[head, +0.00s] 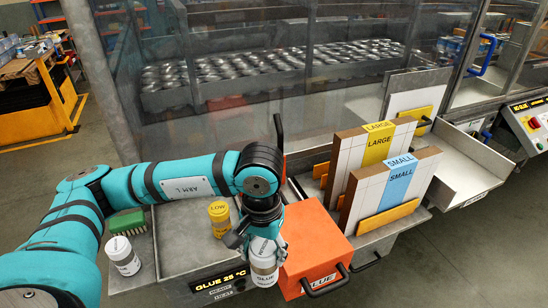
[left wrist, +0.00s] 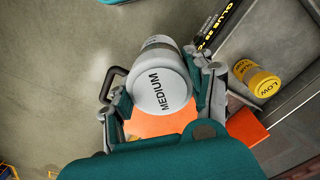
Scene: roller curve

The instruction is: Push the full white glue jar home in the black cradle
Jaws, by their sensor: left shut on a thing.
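My left gripper (head: 252,238) points down and is shut on a white jar (head: 264,264) with a pale lid and a printed label. In the left wrist view the fingers grip both sides of the jar (left wrist: 162,92), whose white end reads MEDIUM. The jar is in front of the steel bench, beside the orange box, whose front reads GLUE. I cannot tell whether it touches anything below. Another white jar (head: 123,257) with a dark printed label stands upright at the left of the bench. I cannot make out the black cradle. My right gripper is not in view.
The orange box (head: 312,240) with a black handle stands just right of the held jar. A yellow LOW jar (head: 219,218) stands behind it, left. A green brush (head: 127,222) lies far left. LARGE (head: 378,143) and SMALL (head: 400,178) panels stand right. A clear screen closes the back.

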